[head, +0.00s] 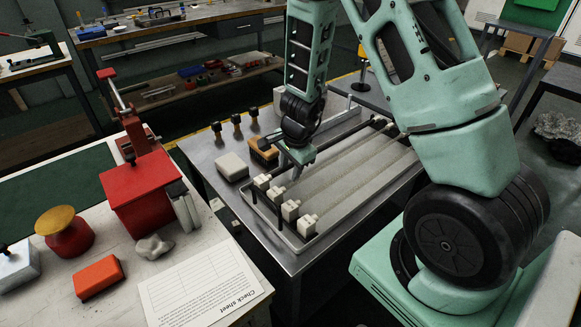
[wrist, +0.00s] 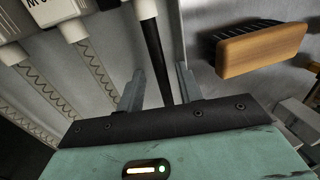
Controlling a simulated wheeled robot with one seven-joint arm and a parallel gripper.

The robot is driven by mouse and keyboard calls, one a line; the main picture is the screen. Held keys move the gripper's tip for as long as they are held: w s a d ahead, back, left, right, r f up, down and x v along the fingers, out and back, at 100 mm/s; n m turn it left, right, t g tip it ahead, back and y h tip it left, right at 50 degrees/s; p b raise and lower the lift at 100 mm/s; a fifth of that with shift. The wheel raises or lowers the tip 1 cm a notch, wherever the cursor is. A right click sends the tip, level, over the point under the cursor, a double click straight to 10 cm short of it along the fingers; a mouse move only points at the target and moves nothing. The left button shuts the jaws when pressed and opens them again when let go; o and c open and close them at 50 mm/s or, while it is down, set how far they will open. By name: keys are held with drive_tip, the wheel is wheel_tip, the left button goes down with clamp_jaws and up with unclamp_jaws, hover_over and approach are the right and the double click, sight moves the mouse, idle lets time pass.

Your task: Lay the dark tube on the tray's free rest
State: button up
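The dark tube (head: 340,143) lies along the far long side of the grey tray (head: 302,249), with a white end piece (head: 262,181) at its near end. In the wrist view the dark tube (wrist: 153,55) runs down between my two fingers, with a gap showing on each side. My gripper (head: 294,172) is open, low over the near part of the tube; it also shows in the wrist view (wrist: 158,90). Several pale tubes (head: 350,183) with white end blocks (head: 291,210) lie beside it. I cannot make out which rest is free.
A wooden-backed brush (head: 265,151) and a white box (head: 231,167) stand left of the tray on the metal table (head: 205,157). Dark knobbed pieces (head: 237,126) stand behind. A red press (head: 140,190) and a check sheet (head: 200,288) occupy the pale bench at left.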

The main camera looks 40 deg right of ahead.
drive_tip(key=shift+r, duration=0.1)
drive_tip(key=s+r+p, duration=0.3)
drive_tip(key=r+p, duration=0.6)
drive_tip(key=r, duration=0.8)
drive_tip(key=shift+s, duration=0.2)
drive_tip(key=s+a+r+n+g+y, duration=0.1)
drive_tip(key=s+a+r+n, duration=0.1)
drive_tip(key=s+a+n, duration=0.35)
drive_tip(key=s+a+r+n+y, duration=0.1)
drive_tip(key=s+a+r+n, duration=0.2)
drive_tip(key=a+n, duration=0.45)
drive_tip(key=s+a+r+n+g, duration=0.15)
drive_tip(key=s+a+n, duration=0.25)
drive_tip(key=a, duration=0.5)
drive_tip(key=s+a+r+n+h, duration=0.1)
drive_tip(key=s+a+r+n, duration=0.1)
drive_tip(key=s+n, duration=0.6)
drive_tip(key=shift+s+r, duration=0.2)
drive_tip(key=shift+r, duration=0.4)
drive_tip(key=shift+a, duration=0.1)
